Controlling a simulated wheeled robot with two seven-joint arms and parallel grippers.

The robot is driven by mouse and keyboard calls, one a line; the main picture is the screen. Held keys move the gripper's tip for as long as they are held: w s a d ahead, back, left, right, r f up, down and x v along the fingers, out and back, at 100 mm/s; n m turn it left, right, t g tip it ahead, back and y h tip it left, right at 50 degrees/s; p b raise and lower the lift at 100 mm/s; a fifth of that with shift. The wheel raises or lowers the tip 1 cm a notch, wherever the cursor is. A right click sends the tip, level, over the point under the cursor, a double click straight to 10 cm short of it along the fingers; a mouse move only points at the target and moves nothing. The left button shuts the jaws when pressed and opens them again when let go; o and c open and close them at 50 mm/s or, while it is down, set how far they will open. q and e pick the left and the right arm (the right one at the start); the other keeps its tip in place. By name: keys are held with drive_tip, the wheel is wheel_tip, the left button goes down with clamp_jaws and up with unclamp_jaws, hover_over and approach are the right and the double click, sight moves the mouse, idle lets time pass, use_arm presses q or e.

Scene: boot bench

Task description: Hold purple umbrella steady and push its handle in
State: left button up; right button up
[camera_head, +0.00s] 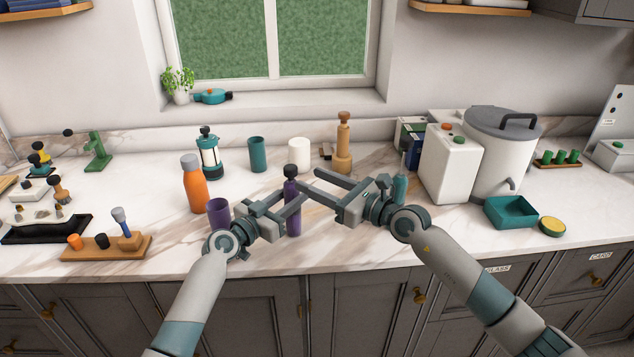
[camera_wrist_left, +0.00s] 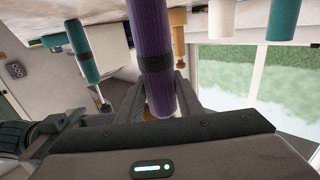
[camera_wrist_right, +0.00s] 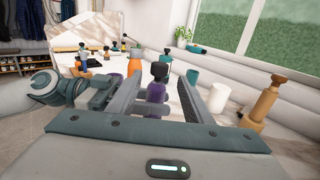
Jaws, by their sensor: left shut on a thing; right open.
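The purple umbrella (camera_head: 293,218) stands upright near the counter's front middle, its black handle (camera_head: 291,172) at the top. My left gripper (camera_head: 290,203) is shut around its purple body; the left wrist view shows the umbrella (camera_wrist_left: 150,45) between the fingers. My right gripper (camera_head: 307,180) is open and empty, its fingers pointing left near the handle. In the right wrist view the handle (camera_wrist_right: 159,71) and upper body appear between the spread fingers; I cannot tell how far it sits from their tips. The umbrella's lower end is partly hidden by my left gripper.
A purple cup (camera_head: 218,213) and an orange bottle (camera_head: 194,184) stand close left of the umbrella. A wooden mill (camera_head: 343,143), white cylinder (camera_head: 299,152) and teal cup (camera_head: 257,154) stand behind. A teal bottle (camera_head: 399,188) is near my right wrist. The front edge is close.

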idle(0.3)
use_arm(q)
drive_tip(key=o, duration=1.3)
drive_tip(key=v, duration=1.2)
drive_tip(key=shift+f, duration=0.15)
